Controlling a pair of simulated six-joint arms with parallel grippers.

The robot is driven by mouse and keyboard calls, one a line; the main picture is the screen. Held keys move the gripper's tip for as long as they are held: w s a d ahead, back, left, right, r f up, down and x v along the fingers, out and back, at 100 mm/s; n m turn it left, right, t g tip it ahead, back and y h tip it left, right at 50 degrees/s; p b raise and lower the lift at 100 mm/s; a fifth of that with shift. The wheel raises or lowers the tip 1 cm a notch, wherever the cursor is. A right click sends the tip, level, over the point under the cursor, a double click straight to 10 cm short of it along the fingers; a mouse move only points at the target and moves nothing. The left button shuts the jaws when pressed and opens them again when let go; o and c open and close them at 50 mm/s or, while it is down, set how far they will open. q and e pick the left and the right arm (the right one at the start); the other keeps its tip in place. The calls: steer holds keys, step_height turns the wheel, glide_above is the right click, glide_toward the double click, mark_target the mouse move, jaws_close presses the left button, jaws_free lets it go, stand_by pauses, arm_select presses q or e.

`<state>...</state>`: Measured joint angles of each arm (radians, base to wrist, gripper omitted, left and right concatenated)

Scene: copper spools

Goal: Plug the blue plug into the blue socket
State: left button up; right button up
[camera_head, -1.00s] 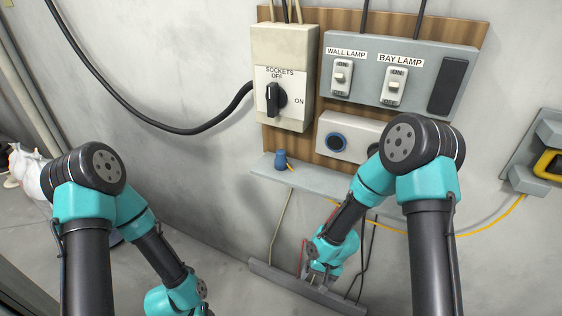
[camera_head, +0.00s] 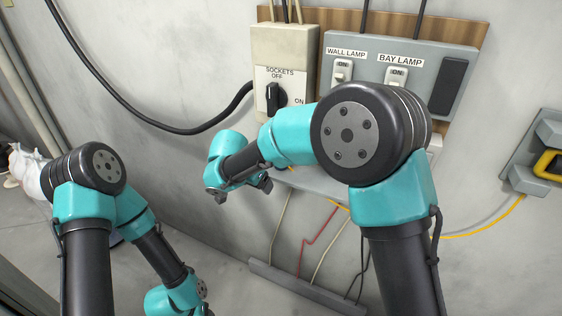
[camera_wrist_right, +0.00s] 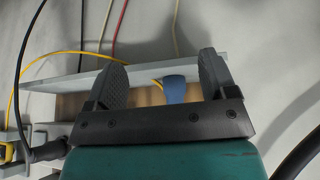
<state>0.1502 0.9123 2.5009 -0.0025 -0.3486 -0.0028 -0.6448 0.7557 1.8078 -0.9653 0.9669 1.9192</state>
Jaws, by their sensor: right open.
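The blue plug (camera_wrist_right: 174,90) shows in the right wrist view, by the grey shelf (camera_wrist_right: 50,82), with a yellow cable beside it. My right gripper (camera_wrist_right: 160,64) is open and empty. The plug appears between its two fingers, closer to the right one; how far the plug is from the fingers in depth I cannot tell.
The socket switch box (camera_head: 284,85) with its black knob is on the wall above the shelf. The lamp switch panel (camera_head: 425,62) is to its right. A thick black cable (camera_head: 160,120) loops at the left. Thin red, yellow and pale wires hang below the shelf.

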steer(key=shift+m+t+h, duration=0.3)
steer(key=shift+m+t, duration=0.2)
steer(key=r, duration=0.1)
steer(key=a+r, duration=0.1)
steer(key=r, duration=0.2)
steer(key=shift+w+a, duration=0.15)
steer(key=shift+a, duration=0.25)
steer(key=shift+f, duration=0.1)
steer(key=w+d, duration=0.4)
steer(key=w, duration=0.1)
steer(key=w+d, duration=0.3)
steer(key=shift+w, duration=0.15)
steer(key=shift+w+d, duration=0.15)
steer(key=shift+w, duration=0.1)
steer(key=shift+x, duration=2.7)
steer(key=shift+w+d, duration=0.1)
steer(key=shift+w, duration=0.05)
steer(key=shift+c, duration=0.4)
